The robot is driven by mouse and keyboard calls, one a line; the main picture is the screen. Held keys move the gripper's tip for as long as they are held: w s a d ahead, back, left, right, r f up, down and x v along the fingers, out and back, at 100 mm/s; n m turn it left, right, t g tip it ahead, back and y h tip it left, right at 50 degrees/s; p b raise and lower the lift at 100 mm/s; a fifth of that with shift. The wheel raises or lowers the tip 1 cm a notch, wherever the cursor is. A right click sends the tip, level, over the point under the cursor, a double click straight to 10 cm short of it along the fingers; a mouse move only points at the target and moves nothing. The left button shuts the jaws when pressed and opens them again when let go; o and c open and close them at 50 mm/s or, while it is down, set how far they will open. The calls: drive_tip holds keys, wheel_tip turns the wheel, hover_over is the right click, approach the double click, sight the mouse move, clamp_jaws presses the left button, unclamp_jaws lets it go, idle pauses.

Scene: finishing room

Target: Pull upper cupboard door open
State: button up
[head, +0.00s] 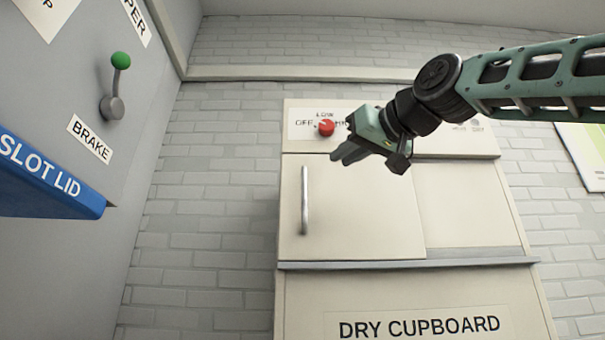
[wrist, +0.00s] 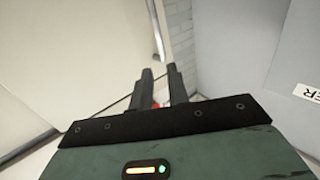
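The upper cupboard door (head: 370,212) is a cream panel on the dry cupboard, and it looks shut. Its upright metal bar handle (head: 304,200) is near the door's left edge. My gripper (head: 340,155) is in front of the top right part of the door, right of and above the handle, and not touching it. In the wrist view the two dark fingers (wrist: 160,76) stand a little apart with nothing held between them.
A red knob (head: 326,127) sits on the panel above the door, close to my gripper. A grey ledge (head: 400,264) runs below the door. At left are a green-tipped brake lever (head: 120,62) and a blue slot lid (head: 50,180). Brick wall lies between.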

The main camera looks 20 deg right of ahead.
sight(306, 181)
drive_tip(key=p+x, duration=0.4)
drive_tip(key=x, duration=1)
drive_tip(key=shift+d, duration=0.1)
clamp_jaws()
